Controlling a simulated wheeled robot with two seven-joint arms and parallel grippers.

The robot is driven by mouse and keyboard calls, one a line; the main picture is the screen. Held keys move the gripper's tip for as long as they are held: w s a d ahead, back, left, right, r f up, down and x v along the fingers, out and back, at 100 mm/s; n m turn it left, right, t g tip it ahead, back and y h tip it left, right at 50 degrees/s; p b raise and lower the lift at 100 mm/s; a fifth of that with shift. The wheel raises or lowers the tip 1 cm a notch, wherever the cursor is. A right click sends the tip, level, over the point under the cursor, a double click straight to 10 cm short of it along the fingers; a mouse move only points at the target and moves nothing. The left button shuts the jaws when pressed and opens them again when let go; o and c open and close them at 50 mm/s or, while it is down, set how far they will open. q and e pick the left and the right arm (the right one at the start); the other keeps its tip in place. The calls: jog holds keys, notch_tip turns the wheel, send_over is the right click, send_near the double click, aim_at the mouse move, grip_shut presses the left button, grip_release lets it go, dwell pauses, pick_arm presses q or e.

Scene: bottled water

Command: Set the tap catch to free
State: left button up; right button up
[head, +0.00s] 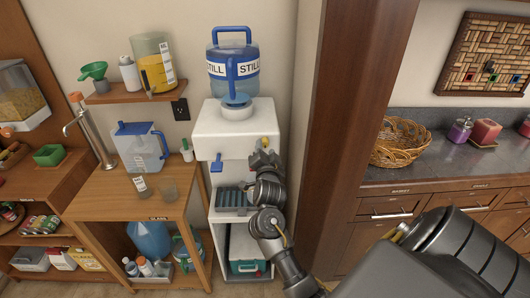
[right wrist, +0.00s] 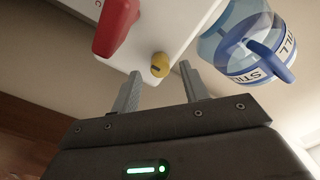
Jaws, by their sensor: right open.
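The white water dispenser (head: 236,126) stands in the middle of the head view with a blue tap (head: 217,163) on its front left. A small yellow knob (head: 264,141), likely the tap catch, is at its front right. In the right wrist view the yellow knob (right wrist: 160,65) has a dark mark on its face, and a red tap (right wrist: 116,25) is beside it. My right gripper (head: 263,153) is at the dispenser's front, just below the knob, and hides the red tap in the head view. Its open fingers (right wrist: 160,74) point at the knob, one on each side. I cannot tell whether they touch it.
A blue "STILL" bottle (head: 233,85) sits on top of the dispenser; a drip tray (head: 232,198) is below the taps. A wooden stand (head: 118,193) holding a pitcher (head: 140,148) is close on the left. A brown pillar (head: 345,120) is close on the right.

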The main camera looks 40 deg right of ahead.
jog(key=shift+x, duration=0.95)
grip_shut()
